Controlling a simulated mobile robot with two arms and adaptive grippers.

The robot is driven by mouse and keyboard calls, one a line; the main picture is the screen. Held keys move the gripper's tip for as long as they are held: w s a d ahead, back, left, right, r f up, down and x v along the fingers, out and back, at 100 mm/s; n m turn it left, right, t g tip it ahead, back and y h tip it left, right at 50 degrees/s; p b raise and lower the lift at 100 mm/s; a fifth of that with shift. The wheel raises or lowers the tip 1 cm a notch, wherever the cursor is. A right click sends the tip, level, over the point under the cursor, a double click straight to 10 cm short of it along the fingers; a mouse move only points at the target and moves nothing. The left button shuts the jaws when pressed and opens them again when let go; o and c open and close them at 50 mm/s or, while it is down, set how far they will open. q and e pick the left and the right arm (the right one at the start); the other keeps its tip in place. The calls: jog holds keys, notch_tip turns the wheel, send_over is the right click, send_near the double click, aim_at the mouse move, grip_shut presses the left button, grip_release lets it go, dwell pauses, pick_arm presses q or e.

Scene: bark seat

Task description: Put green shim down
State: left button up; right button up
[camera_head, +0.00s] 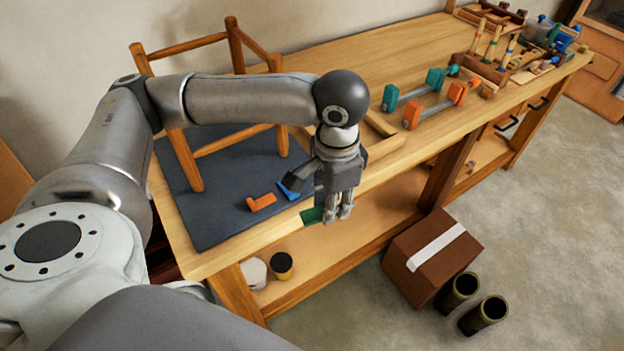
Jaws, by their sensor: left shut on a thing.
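My left gripper (338,216) points down at the front edge of the workbench. It is shut on the green shim (311,216), which sticks out to the left of the fingers. Part of the shim is hidden by the fingers. From this angle I cannot tell whether the shim touches the bench. An orange shim (262,202) lies on the dark mat (222,222). A blue shim (288,188) lies on the mat just behind the gripper, partly hidden by it. My right gripper is not in view.
A wooden seat frame (187,160) stands on the mat. Two clamps, one teal (434,80) and one orange (412,115), lie on the workbench (380,65). Tool racks (482,68) fill its far right end. A cardboard box (432,258) and two dark cylinders (484,315) stand on the floor.

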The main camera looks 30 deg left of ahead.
pick_arm(q)
jog(key=shift+w+f+m, duration=0.2)
jog(key=shift+w+m, duration=0.15)
jog(key=shift+m, duration=0.55)
jog(key=w+a+f+m, duration=0.3)
jog(key=w+a+m, duration=0.1)
jog(key=w+a+f+m, duration=0.3)
jog(key=w+a+m, duration=0.1)
jog(key=m, duration=0.1)
jog(key=w+a+f+m, duration=0.4)
jog(key=m, duration=0.1)
jog(key=shift+w+a+f, duration=0.25)
jog(key=shift+f, duration=0.15)
notch_tip(320, 180, down, 2)
jog(key=shift+f+p, duration=0.1)
jog(key=shift+p, duration=0.35)
jog(key=shift+f, duration=0.5)
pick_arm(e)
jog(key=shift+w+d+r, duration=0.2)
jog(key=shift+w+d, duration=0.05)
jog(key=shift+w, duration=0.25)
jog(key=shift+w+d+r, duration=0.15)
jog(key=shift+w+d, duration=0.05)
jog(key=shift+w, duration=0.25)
